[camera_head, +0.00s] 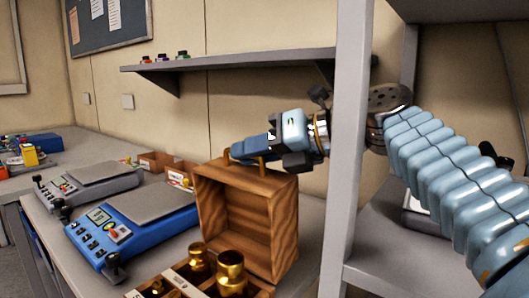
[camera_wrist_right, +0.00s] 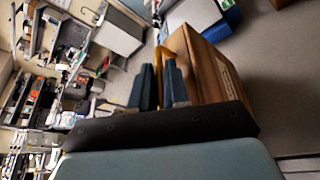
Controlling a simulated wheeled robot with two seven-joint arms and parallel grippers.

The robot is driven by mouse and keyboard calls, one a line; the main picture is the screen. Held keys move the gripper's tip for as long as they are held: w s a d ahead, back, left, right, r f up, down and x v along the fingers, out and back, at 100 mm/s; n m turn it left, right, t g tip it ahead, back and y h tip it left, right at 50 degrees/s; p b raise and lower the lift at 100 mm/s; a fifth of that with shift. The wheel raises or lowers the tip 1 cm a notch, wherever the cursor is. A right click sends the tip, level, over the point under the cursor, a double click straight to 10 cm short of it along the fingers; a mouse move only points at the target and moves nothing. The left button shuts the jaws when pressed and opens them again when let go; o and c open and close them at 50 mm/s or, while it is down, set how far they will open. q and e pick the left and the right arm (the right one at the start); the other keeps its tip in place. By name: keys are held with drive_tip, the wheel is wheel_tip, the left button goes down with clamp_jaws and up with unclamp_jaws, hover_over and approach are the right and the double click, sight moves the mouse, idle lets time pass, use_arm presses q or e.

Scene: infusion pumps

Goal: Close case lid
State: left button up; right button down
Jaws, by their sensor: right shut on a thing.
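The wooden case (camera_head: 262,291) is at the bottom of the head view, with brass weights (camera_head: 231,271) in it. Its lid (camera_head: 274,222) stands raised behind them, with its hollow inside facing the camera. My right gripper (camera_head: 243,150) reaches in from the right to the lid's top edge. It is shut on the brass handle (camera_head: 262,165) there, largely hidden by the fingers. In the right wrist view the fingers (camera_wrist_right: 158,85) are close together beside the wooden lid (camera_wrist_right: 207,72). My left gripper is not in view.
A blue scale (camera_head: 140,222) and a grey one (camera_head: 92,182) stand left of the case. A grey shelf post (camera_head: 345,150) rises in front of my right arm, close to the case's right.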

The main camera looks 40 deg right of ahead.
drive_tip(key=shift+s+a, duration=0.1)
drive_tip(key=shift+a, duration=0.1)
drive_tip(key=c, duration=1.5)
unclamp_jaws()
drive_tip(key=shift+d, duration=0.15)
